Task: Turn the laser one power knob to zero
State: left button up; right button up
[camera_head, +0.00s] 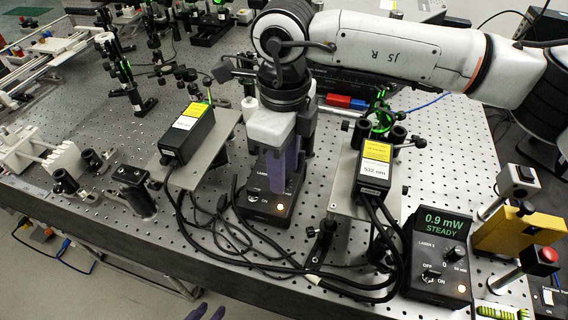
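The laser one control box (257,210) is a black box near the front middle of the bench. Its switch and a lit orange lamp show at its front; its display and power knob are hidden behind my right gripper. My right gripper (285,190) points down over this box with its purple fingers at the panel. The fingers look close together, but whether they hold the knob cannot be seen.
A second control box (422,285), labelled laser 2, reads 0.9 mW STEADY at the right. Black laser heads (187,138) (373,170) on plates flank the laser one box. Loose cables (225,240) lie around it. A yellow block (500,232) and posts stand far right.

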jog(key=shift+f, duration=0.2)
grip_shut()
jog(key=shift+b, duration=0.3)
jog(key=n+b, duration=0.2)
jog(key=shift+f+n, duration=0.15)
jog(key=shift+n, duration=0.15)
jog(key=shift+n+b, duration=1.1)
jog(key=shift+n, duration=0.4)
pick_arm(q)
jog(key=f, duration=0.4)
jog(key=shift+w+f, duration=0.2)
jog(key=shift+f, duration=0.05)
pick_arm(e)
jog(key=shift+r, duration=0.2)
pick_arm(q)
jog(key=shift+d+r, duration=0.1)
jog(key=shift+d, duration=0.1)
pick_arm(e)
jog(key=shift+n, duration=0.3)
pick_arm(q)
jog(key=shift+w, duration=0.1)
pick_arm(e)
grip_release()
